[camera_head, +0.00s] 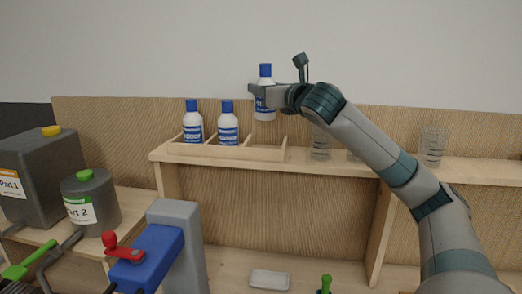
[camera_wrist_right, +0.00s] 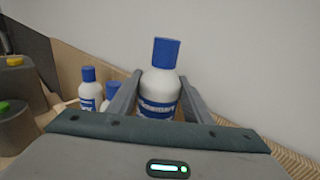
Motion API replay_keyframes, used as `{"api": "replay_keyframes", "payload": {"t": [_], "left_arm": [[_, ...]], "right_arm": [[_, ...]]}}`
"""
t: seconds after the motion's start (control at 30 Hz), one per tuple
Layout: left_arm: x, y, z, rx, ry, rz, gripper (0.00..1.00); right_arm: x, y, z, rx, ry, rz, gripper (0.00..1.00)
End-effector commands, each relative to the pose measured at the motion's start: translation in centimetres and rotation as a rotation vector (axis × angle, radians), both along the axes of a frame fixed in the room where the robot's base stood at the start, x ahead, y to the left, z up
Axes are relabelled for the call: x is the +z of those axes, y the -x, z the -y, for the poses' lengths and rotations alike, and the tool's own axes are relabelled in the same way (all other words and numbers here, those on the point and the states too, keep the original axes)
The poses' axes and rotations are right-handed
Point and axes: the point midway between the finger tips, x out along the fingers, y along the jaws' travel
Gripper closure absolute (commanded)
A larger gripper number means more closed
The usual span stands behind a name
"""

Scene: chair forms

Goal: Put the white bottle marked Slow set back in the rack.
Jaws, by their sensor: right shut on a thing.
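A white bottle with a blue cap (camera_head: 265,73) is held upright in my right gripper (camera_head: 257,91), above the right end of the rack. The bottle (camera_wrist_right: 160,88) also shows in the right wrist view, between the two fingers; its blue label is too blurred to read surely. The wooden rack (camera_head: 225,152) stands on the shelf. Two similar white bottles, one on the left (camera_head: 193,126) and one in the middle (camera_head: 228,128), stand in its left and middle compartments. The right compartment looks empty. My left gripper is not in view.
Clear glasses (camera_head: 433,146) stand on the shelf (camera_head: 385,167) to the right, some partly behind my right arm. Grey containers marked Part 1 (camera_head: 40,175) and Part 2 (camera_head: 92,205) stand at the left. A blue device with a red handle (camera_head: 150,257) is in front.

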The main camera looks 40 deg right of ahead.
Motion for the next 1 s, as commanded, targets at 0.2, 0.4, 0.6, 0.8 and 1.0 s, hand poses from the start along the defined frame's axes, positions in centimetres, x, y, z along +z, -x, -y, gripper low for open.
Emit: {"api": "replay_keyframes", "payload": {"t": [0.2, 0.4, 0.6, 0.8, 1.0], "left_arm": [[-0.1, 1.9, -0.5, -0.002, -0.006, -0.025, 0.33], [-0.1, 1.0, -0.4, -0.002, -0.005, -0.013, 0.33], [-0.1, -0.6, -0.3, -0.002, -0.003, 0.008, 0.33], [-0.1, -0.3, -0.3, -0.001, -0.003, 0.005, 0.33], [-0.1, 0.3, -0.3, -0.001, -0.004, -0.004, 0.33]], "right_arm": [[0.0, 0.0, 0.0, 0.0, 0.0, 0.0, 0.79], [-0.6, -0.1, 0.0, 0.0, 0.0, -0.002, 0.79], [-2.5, 0.0, -0.1, 0.001, 0.0, -0.003, 0.79], [-4.7, 0.0, 0.0, 0.001, -0.001, -0.003, 0.79], [-6.0, 0.0, 0.0, 0.001, 0.0, -0.001, 0.79]]}}
